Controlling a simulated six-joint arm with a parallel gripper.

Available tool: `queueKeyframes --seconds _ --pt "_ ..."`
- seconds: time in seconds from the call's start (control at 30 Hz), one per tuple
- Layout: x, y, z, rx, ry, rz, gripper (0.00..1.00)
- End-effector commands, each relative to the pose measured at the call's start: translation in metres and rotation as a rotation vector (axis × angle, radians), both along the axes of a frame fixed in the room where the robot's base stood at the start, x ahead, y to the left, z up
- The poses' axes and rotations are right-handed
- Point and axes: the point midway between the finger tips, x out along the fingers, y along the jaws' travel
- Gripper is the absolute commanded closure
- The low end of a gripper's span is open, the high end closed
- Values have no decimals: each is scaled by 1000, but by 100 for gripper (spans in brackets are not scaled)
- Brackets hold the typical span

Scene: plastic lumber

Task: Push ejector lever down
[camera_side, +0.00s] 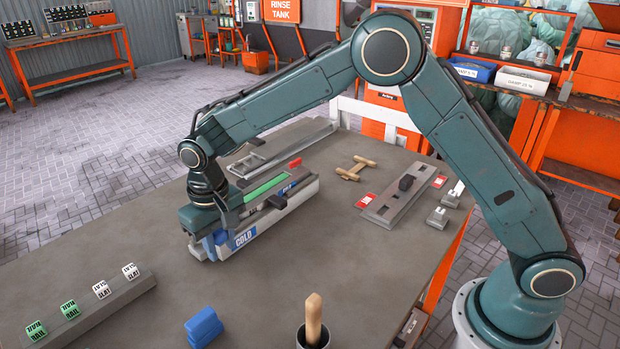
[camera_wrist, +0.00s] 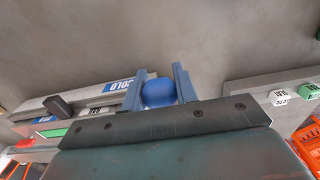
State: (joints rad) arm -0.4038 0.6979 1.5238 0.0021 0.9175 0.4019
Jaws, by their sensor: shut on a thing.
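A long grey fixture (camera_side: 290,204) with a blue COLD label (camera_side: 243,238) lies on the table, with a green strip (camera_side: 265,187) along its top. My gripper (camera_side: 214,243) points down at its near left end. In the wrist view, the blue fingers of my gripper (camera_wrist: 160,72) are shut on a rounded blue knob (camera_wrist: 158,93). The knob's lower part and mount are hidden, so I cannot tell whether it belongs to the ejector lever. A dark handle (camera_side: 277,201) sticks out from the fixture's side; it also shows in the wrist view (camera_wrist: 58,106).
A grey rail with several lettered dice (camera_side: 100,289) lies front left. A blue block (camera_side: 204,326) and a cup with a wooden handle (camera_side: 313,318) stand at the front. A grey plate (camera_side: 401,203) and wooden piece (camera_side: 356,168) lie right. The middle of the table is clear.

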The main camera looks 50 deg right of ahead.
Motion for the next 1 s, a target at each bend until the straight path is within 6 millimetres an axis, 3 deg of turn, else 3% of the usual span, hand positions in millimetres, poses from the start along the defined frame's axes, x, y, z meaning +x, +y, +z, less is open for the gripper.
queueKeyframes --seconds 0.37,0.77,1.0 --pt "-5 1 -7 0 -75 1 100" --pt "-13 0 -27 0 -256 3 100" --pt "-16 0 -41 0 -253 1 100"
